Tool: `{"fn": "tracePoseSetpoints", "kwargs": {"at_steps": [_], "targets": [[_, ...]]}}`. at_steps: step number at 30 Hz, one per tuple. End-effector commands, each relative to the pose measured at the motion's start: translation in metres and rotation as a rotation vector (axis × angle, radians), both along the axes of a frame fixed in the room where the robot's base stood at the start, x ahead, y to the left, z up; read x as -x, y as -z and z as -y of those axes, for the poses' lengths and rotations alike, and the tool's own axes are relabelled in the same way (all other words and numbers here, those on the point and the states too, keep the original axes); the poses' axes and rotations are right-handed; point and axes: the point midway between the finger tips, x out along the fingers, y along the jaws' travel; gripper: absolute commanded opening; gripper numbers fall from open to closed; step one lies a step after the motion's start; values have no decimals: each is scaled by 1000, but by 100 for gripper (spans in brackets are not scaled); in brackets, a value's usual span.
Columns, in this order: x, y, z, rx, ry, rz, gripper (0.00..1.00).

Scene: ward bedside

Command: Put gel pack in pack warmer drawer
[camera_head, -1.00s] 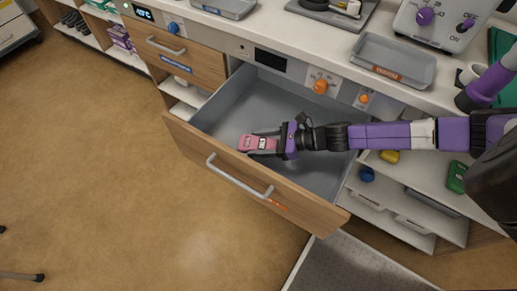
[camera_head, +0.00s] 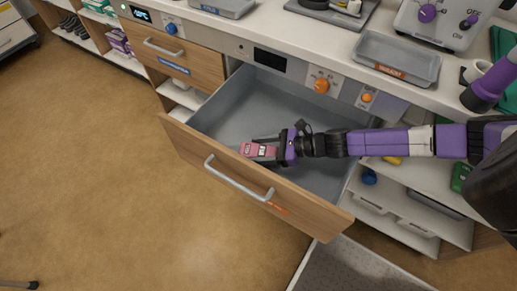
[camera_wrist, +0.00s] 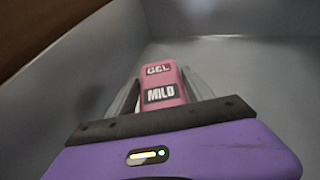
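The pink gel pack (camera_head: 259,150), with black-and-white labels reading "GEL" and "MILD" in the wrist view (camera_wrist: 161,85), is between the fingers of my gripper (camera_head: 268,149). Both fingers (camera_wrist: 162,94) lie along its sides, and the gripper is shut on it. The pack is inside or just over the open grey drawer (camera_head: 225,115), near its wooden front panel (camera_head: 215,165). I cannot tell whether the pack touches the drawer floor. The drawer is pulled well out and otherwise looks empty. Its label is orange.
A closed drawer with a blue label (camera_head: 185,55) is at the left. Above, the counter carries a grey tray (camera_head: 395,62) and a machine with purple knobs (camera_head: 440,20). Open shelves (camera_head: 410,205) with small items stand at the right. The floor (camera_head: 100,170) at the left is clear.

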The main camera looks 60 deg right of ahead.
Motion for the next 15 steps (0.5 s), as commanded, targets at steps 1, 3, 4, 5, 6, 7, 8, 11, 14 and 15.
{"fn": "tracePoseSetpoints", "kwargs": {"at_steps": [1,3,4,5,6,7,8,11,14,15], "targets": [[0,0,0,0,0,0,72],[0,0,0,0,0,0,80],[0,0,0,0,0,0,80],[0,0,0,0,0,0,80],[0,0,0,0,0,0,80],[0,0,0,0,0,0,80],[0,0,0,0,0,0,80],[0,-1,0,0,0,0,80],[0,-4,0,0,-1,0,80],[0,-8,0,0,-1,0,80]]}}
